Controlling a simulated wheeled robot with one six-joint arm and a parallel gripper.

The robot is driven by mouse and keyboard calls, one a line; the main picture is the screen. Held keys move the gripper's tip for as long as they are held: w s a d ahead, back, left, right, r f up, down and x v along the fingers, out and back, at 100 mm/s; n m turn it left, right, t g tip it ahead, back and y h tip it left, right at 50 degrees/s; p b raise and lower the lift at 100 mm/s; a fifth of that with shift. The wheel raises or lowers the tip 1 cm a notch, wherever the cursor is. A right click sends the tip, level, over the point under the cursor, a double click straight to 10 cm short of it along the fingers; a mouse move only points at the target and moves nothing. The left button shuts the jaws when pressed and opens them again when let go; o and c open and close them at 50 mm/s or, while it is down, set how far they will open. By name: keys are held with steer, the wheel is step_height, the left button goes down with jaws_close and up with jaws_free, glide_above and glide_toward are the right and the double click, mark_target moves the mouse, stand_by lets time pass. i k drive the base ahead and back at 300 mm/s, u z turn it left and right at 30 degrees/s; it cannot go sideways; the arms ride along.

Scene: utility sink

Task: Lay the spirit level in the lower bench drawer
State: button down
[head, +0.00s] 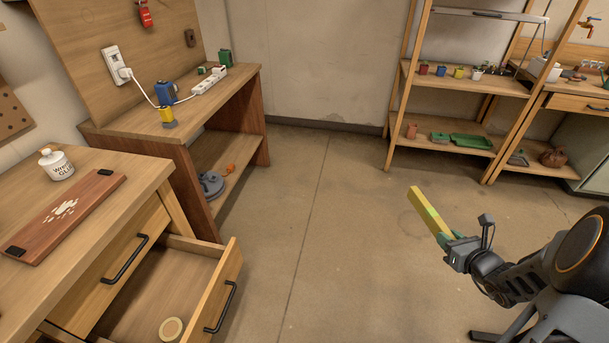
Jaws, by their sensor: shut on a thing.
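The spirit level (427,211) is a yellow bar with a light green patch. My gripper (455,245) is shut on its lower end, at the right of the head view, and holds it tilted in the air over the floor. The lower bench drawer (238,270) is pulled open at the bottom left, well to the left of my gripper. A round tan lid-like disc (171,329) lies inside it near the front. The drawer's near part is cut off by the picture's edge. The upper drawer (125,262) above it looks shut.
The bench top holds a wood glue jar (56,165) and a brown board (66,216). A second bench (146,125) with a power strip (209,82) stands behind. A shelf rack (466,80) stands at the back right. The floor between is clear.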

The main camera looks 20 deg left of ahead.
mark_target(169, 298)
steer(key=i, duration=1.2)
steer(key=u, duration=3.6)
steer(key=i, duration=1)
steer(key=z, duration=0.05)
